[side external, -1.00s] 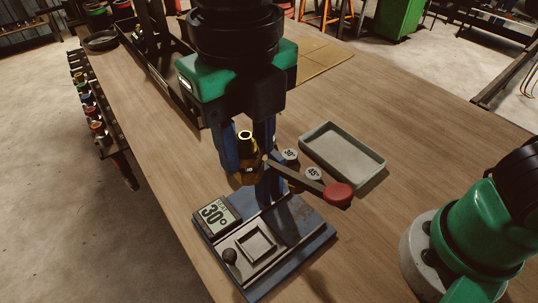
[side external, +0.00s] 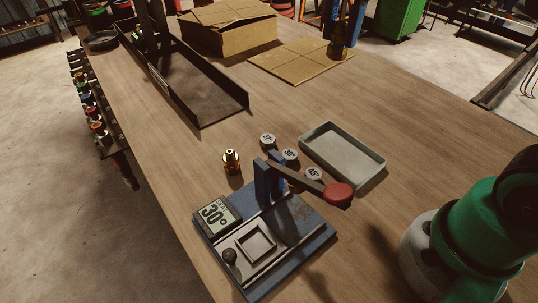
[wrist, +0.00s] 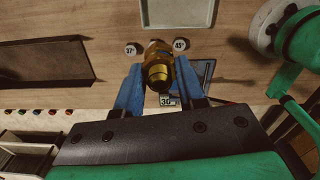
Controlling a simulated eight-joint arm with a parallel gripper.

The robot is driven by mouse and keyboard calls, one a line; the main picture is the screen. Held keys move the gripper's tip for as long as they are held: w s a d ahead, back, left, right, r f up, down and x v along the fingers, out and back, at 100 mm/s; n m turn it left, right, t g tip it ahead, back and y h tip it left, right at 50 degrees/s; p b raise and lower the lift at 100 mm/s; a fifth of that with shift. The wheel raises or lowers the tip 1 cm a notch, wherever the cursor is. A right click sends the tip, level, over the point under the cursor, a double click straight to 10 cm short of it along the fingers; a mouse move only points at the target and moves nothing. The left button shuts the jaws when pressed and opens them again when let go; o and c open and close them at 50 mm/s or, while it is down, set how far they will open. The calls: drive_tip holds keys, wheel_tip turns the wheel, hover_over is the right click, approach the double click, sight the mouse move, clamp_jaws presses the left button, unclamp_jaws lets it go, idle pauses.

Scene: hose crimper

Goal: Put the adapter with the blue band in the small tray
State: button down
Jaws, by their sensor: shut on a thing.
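My gripper (side external: 345,35) is at the top of the side view, its blue fingers cut off by the frame edge, shut on a dark brass adapter (side external: 338,50). In the wrist view the adapter (wrist: 158,70) sits between the blue fingertips (wrist: 158,82), gold with a dark stripe. I cannot make out a blue band. The grey tray (side external: 318,130) lies empty right of the crimper; its near part shows at the top of the wrist view (wrist: 178,27). Another brass adapter (side external: 231,161) stands upright on the table, left of the crimper's upright.
The blue crimper (side external: 300,214) has a red-knobbed lever (side external: 338,194) and a 30° sign (side external: 215,214). Round markers (side external: 290,156) stand between crimper and tray. A long black tray (side external: 210,100), cardboard box (side external: 232,42) and flat cardboard (side external: 295,65) lie farther back.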

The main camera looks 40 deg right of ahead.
drive_tip(key=d+m, duration=0.2)
drive_tip(key=d, duration=0.1)
hover_over(328, 144)
wheel_tip(328, 144, down, 20)
drive_tip(key=shift+a+f, duration=0.1)
idle(0.4)
drive_tip(key=c, duration=0.5)
unclamp_jaws()
drive_tip(key=shift+f, duration=0.1)
